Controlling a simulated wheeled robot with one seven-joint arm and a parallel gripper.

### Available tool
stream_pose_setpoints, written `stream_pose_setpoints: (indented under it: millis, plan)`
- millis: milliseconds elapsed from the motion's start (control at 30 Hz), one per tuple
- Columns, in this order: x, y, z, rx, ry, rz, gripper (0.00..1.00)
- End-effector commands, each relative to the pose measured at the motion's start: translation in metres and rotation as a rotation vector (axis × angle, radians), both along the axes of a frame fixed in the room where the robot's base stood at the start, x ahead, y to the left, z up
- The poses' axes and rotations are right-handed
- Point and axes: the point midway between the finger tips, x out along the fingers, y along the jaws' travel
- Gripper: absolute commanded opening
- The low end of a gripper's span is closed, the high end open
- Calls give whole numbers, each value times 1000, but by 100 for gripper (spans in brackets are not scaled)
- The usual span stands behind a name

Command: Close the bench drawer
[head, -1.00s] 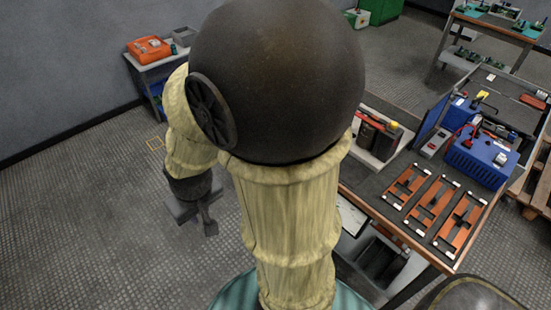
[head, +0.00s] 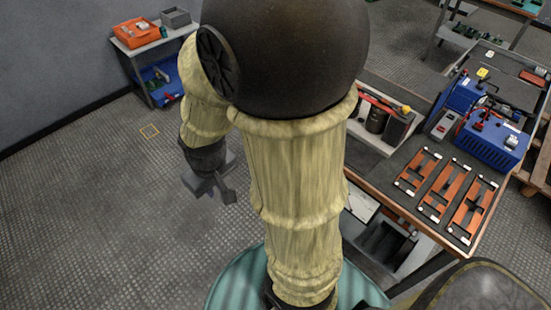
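The workbench (head: 437,242) stands at the right, with a dark top and a wooden front edge. Below that edge, a light-walled open compartment with dark contents (head: 384,243) shows beside my arm; I cannot tell whether it is the bench drawer or a lower shelf. My arm hides the area to its left. My gripper (head: 212,192) hangs over bare floor left of my arm, well apart from the bench. Its fingers appear spread, with nothing seen between them.
Orange trays (head: 418,171) and blue units (head: 492,140) sit on the bench top. A small side table (head: 150,46) carries an orange box (head: 137,32) and a grey bin (head: 175,17).

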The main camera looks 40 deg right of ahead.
Motion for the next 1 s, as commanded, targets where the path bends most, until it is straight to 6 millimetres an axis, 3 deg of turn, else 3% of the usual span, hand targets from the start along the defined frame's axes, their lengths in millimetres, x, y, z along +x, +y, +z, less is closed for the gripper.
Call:
stream_pose_setpoints:
  millis: [267,500,800,1000]
  plan:
    - [4,-23,-82,-210,314,635,16]
    - [14,-61,-145,-378,704,1294,16]
    - [56,-108,-198,-482,1357,2049,16]
    - [97,-120,-215,-459,1854,2375,16]
